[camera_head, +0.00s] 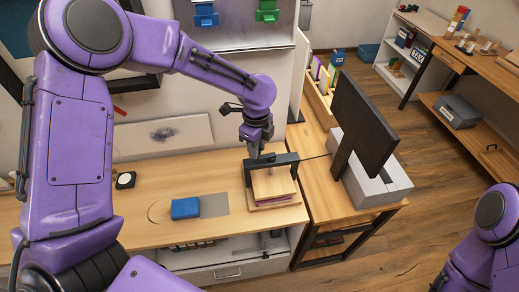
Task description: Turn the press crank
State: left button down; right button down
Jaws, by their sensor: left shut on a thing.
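The press (274,183) stands on the wooden desk at the centre, with a dark frame across the top and light wooden plates stacked in it. A thin dark red layer shows between the plates near the bottom. My left gripper (254,152) reaches down from above to the top of the press, at the left part of its dark frame. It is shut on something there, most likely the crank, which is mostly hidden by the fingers. My right arm shows only in part at the lower right, and its gripper is out of view.
A round black-and-white item (125,180) sits farther left. A dark monitor (364,125) and grey box (377,178) stand close on the right.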

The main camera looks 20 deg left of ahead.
pick_arm(q)
jog(key=w+m, duration=0.6)
jog(key=m, duration=1)
jog(key=d+m+b, duration=0.2)
jog(key=m+b, duration=0.4)
jog(key=d+m+b, duration=0.3)
jog(key=m+b, duration=0.3)
jog(key=m, duration=0.1)
jog(key=d+f+m+b, duration=0.1)
jog(key=d+m+b, duration=0.1)
jog(key=m+b, duration=0.4)
jog(key=shift+w+d+m+b, duration=0.1)
jog(key=shift+d+m+b, duration=0.1)
jog(key=shift+m+b, duration=0.1)
jog(key=shift+s+d+r+m+b, duration=0.2)
jog(key=shift+s+m+b, duration=0.05)
jog(key=shift+m+b, duration=0.4)
jog(key=shift+s+d+r+m, duration=0.15)
jog(key=shift+s+m, duration=0.1)
jog(key=shift+m, duration=0.5)
jog(key=shift+s+d+r+m, duration=0.1)
jog(key=shift+s+m, duration=0.2)
jog(key=shift+m, duration=0.4)
